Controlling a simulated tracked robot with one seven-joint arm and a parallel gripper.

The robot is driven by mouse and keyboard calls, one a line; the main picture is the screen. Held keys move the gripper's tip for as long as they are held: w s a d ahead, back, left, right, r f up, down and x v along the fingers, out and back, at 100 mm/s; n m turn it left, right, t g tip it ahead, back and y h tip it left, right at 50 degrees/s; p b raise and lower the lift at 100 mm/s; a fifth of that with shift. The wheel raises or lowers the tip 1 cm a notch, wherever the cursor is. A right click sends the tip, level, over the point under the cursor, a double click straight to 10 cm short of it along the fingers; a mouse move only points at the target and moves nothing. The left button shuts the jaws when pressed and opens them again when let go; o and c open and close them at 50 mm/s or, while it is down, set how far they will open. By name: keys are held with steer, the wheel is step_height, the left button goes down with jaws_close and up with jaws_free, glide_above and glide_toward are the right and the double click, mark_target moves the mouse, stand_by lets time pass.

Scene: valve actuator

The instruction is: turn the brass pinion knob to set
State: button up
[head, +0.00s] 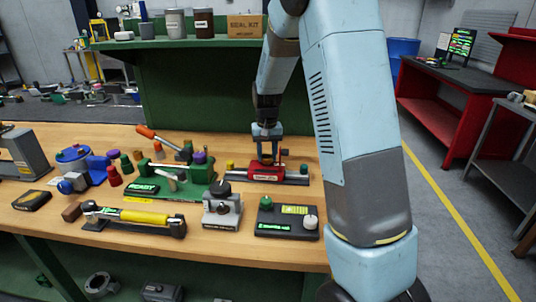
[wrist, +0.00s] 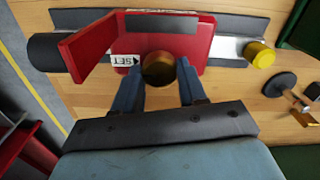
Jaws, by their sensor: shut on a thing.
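The brass pinion knob (wrist: 158,70) stands on a red actuator body (wrist: 205,45), beside a white label with an arrow and the word SET (wrist: 125,62). My gripper (wrist: 160,88) is shut on the knob, with one blue-grey finger on each side of it in the wrist view. In the head view my gripper (head: 267,155) reaches down onto the red actuator (head: 265,173) on the workbench. The knob is hidden behind the fingers there. A yellow cap (wrist: 260,54) sits at one end of the actuator's grey bar.
A dark box with a green display (head: 286,220) and a grey device with a black knob (head: 221,207) stand in front of the actuator. A green fixture reading READY (head: 142,189) is to the left. A green shelf (head: 200,42) rises behind the wooden bench (head: 60,215).

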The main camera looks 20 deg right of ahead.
mark_target(267, 156)
steer(key=o, duration=1.1)
steer(key=shift+c, duration=0.2)
step_height(267, 156, up, 14)
steer(key=shift+f, duration=0.15)
steer(key=s+r+n+t, duration=0.1)
steer(key=s+r, duration=0.3)
steer(key=s, duration=0.4)
steer(key=s+r+t, duration=0.2)
steer(key=s+r, duration=0.2)
steer(key=s, duration=0.5)
steer(key=s+f+n+t, duration=0.1)
steer(key=s+t, duration=0.1)
steer(key=s, duration=1.3)
steer(key=shift+s+d+t, duration=0.25)
steer(key=shift+s+t, duration=0.05)
steer(key=shift+s, duration=0.05)
